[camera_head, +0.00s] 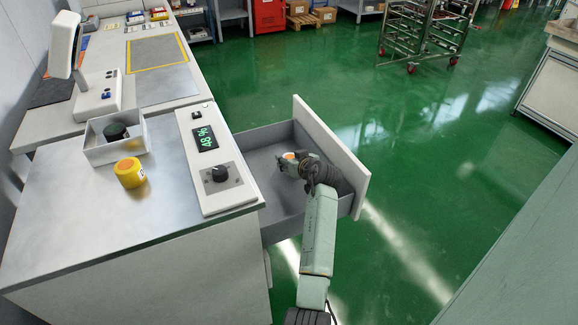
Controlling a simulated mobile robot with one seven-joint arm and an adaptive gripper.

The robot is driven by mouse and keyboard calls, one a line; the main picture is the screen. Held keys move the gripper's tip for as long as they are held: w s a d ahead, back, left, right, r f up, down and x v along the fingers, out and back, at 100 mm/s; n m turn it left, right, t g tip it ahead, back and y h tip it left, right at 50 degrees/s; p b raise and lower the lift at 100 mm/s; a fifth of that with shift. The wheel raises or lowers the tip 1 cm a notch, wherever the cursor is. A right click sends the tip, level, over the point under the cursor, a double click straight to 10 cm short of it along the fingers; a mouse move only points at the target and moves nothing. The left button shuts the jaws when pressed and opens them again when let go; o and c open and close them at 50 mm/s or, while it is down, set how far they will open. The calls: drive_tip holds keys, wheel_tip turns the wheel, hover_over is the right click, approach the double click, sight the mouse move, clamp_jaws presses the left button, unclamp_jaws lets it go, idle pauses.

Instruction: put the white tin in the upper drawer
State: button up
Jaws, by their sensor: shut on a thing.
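The upper drawer (258,137) is pulled out from the right side of the white cabinet, and its grey interior shows. My gripper (294,164) is inside the outline of the drawer, close to its front panel (333,150). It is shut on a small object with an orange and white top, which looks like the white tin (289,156). My gripper's fingers and wrist hide much of the tin. I cannot tell whether the tin touches the drawer floor.
Green floor lies clear beyond the drawer.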

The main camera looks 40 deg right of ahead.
wheel_tip(320, 180, down, 3)
idle(0.3)
drive_tip(key=o, duration=1.2)
drive_tip(key=shift+o, duration=0.2)
drive_tip(key=shift+v, duration=3.75)
